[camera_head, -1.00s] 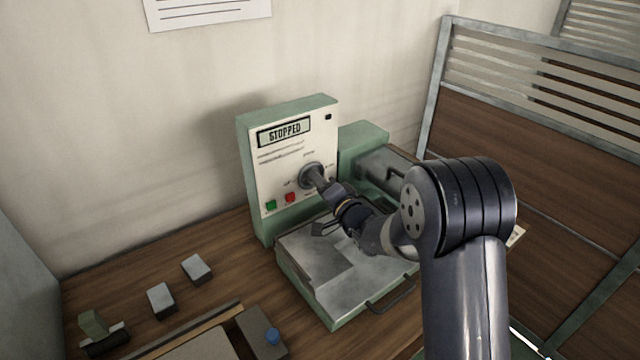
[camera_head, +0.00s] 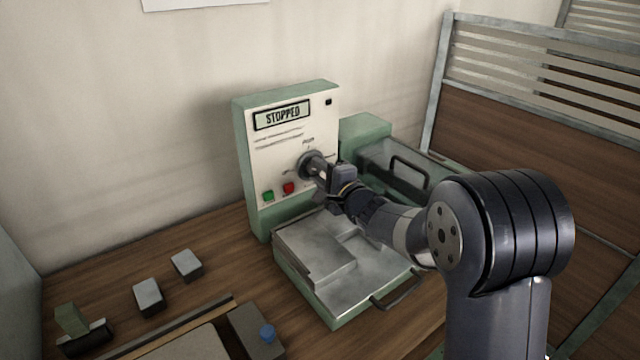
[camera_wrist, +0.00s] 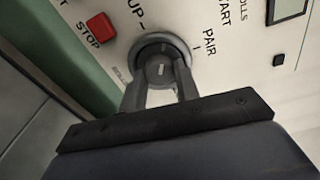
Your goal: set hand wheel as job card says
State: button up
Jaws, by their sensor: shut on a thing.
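The hand wheel (camera_head: 309,164) is a dark round knob on the pale front panel (camera_head: 290,145) of a green machine. It also shows in the wrist view (camera_wrist: 160,62), with the labels "PAIR" and "UP" beside it. My gripper (camera_head: 322,176) reaches the panel from the right, and its fingers (camera_wrist: 160,82) are shut on the knob's middle. The display (camera_head: 282,115) reads "STOPPED". A green button (camera_head: 267,196) and a red stop button (camera_head: 288,188) sit below left of the wheel. The knob's exact pointer setting is hard to tell. No readable job card shows.
A metal tray (camera_head: 345,300) with a handle lies open below the panel. A clear-lidded compartment (camera_head: 405,170) stands right of it. A slatted partition (camera_head: 540,110) bounds the right.

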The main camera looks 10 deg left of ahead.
jog(key=m+b, duration=0.1)
jog(key=m, duration=0.2)
jog(key=shift+f+b, duration=0.15)
jog(key=shift+b, duration=0.25)
jog(key=m, duration=0.3)
jog(key=shift+m+g+b, duration=0.3)
jog(key=shift+m+b, duration=0.05)
jog(key=shift+m, duration=0.05)
jog(key=m, duration=0.3)
jog(key=shift+m, duration=0.3)
jog(key=m, duration=0.3)
jog(key=shift+d+g+y+p, duration=0.1)
jog(key=shift+g+y+p, duration=0.2)
jog(key=shift+p, duration=0.1)
jog(key=m+p, duration=0.1)
jog(key=m, duration=0.2)
jog(key=shift+w+m, duration=0.1)
jog(key=shift+m, duration=0.2)
jog(key=m+p, duration=0.1)
jog(key=m, duration=0.2)
jog(key=shift+m+y+p, duration=0.3)
jog(key=shift+p, duration=0.05)
jog(key=m+p, duration=0.1)
jog(key=m, duration=0.2)
jog(key=shift+p, duration=0.35)
jog(key=shift+m+y+p, duration=0.3)
jog(key=shift+m+p, duration=0.55)
jog(key=shift+m, duration=1.15)
